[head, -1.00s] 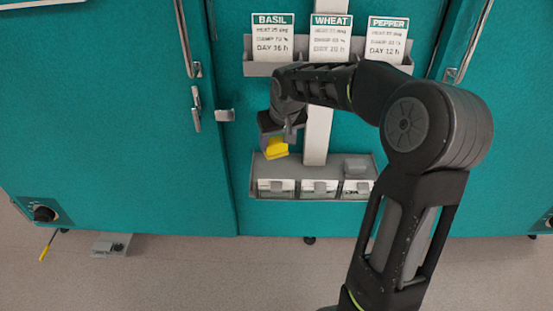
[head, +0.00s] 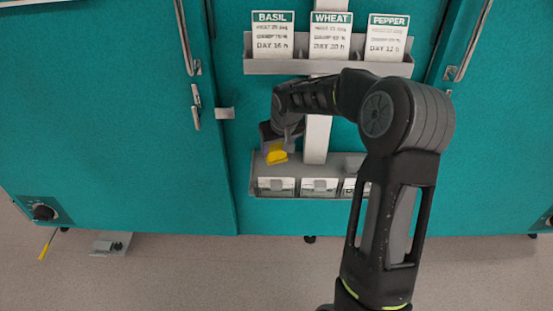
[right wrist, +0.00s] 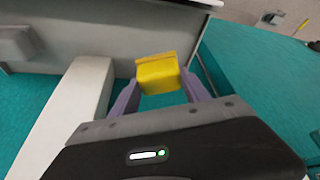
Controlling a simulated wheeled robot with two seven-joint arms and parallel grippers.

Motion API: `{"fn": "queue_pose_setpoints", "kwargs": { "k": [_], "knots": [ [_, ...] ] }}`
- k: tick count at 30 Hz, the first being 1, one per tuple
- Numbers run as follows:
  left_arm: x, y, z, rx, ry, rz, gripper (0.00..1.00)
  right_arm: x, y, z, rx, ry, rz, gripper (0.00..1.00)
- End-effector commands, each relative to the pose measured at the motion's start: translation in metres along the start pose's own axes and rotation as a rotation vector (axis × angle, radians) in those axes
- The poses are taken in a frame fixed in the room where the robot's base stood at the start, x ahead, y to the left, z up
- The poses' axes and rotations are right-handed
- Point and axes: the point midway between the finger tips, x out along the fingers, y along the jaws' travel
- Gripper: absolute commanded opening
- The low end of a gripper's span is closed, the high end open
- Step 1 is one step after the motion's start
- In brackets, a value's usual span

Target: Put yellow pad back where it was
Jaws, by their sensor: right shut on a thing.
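The yellow pad (head: 276,154) is a small yellow block. My right gripper (head: 278,146) is shut on it and holds it near the left end of the lower grey tray (head: 318,160). In the right wrist view the pad (right wrist: 158,75) sits between the two purple-grey fingers of the right gripper (right wrist: 160,92). In the head view I cannot tell whether the pad touches the tray. My left gripper is not in view.
The lower tray's front has several white labels (head: 319,185). An upper rack (head: 330,67) holds cards for basil (head: 273,35), wheat (head: 330,35) and pepper (head: 386,37). A white post (head: 317,139) stands just right of the gripper. Teal chamber doors (head: 100,110) flank the space.

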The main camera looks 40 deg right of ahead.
Motion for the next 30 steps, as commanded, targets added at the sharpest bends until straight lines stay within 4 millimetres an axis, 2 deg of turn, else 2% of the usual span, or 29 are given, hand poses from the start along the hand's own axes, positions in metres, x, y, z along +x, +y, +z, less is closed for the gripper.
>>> {"fn": "queue_pose_setpoints", "kwargs": {
  "k": [6,9,22,23,30],
  "knots": [
    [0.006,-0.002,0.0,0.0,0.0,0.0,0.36,0.038,0.0,0.016,0.0,-0.003,0.0,0.21],
    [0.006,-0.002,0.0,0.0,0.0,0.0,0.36,0.047,0.001,0.017,0.001,-0.002,0.0,0.21],
    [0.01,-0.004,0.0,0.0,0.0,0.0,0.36,0.053,0.001,0.018,0.0,0.001,0.0,0.21],
    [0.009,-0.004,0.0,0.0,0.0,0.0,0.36,0.052,0.001,0.017,0.0,0.001,0.0,0.55],
    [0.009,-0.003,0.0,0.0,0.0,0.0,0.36,0.051,0.001,0.017,0.0,0.0,0.0,0.75]
  ]
}}
